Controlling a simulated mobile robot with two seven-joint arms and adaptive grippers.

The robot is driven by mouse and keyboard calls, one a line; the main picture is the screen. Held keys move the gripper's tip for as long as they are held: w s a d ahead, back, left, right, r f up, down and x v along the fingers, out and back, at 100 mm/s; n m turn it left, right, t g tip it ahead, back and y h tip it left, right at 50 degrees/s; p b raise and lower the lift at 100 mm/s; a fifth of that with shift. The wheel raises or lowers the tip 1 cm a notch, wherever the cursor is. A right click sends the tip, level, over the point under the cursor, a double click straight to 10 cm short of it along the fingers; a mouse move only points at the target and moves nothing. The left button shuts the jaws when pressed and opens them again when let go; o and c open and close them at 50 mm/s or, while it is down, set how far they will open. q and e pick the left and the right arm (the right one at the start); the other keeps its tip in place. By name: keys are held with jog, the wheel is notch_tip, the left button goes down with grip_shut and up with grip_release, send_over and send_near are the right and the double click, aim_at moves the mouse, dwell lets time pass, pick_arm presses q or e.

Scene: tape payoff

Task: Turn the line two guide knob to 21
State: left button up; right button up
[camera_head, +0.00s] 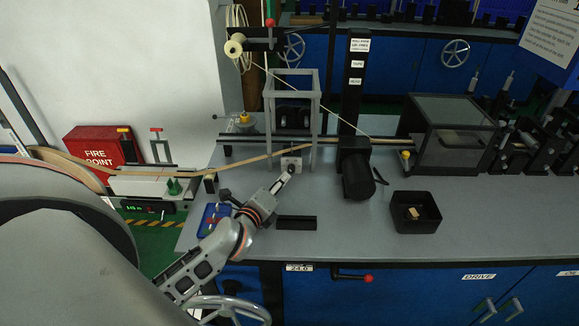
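My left arm reaches up from the lower left, and its gripper (286,177) is at a small pale plate (291,161) on the front of the grey frame (268,110). A small dark round part, perhaps the guide knob, shows at the gripper's tip. The gripper hides much of it, so I cannot tell whether the fingers are around it or only touching it. Finger opening is too small to make out, and no dial reading is legible there. The tan tape (250,161) runs just above the plate. My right gripper is not in view.
A black post (352,90) and dark cylinder (358,180) stand right of the gripper. A black tray (417,212) holds a small tan piece. A black block (296,222) and a blue tray (214,214) lie nearby. The bench's front right is clear.

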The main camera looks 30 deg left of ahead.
aim_at(291, 171)
pick_arm(q)
jog(key=shift+p+x, duration=0.3)
jog(key=shift+x, duration=3.55)
jog(key=shift+f, duration=0.15)
grip_shut()
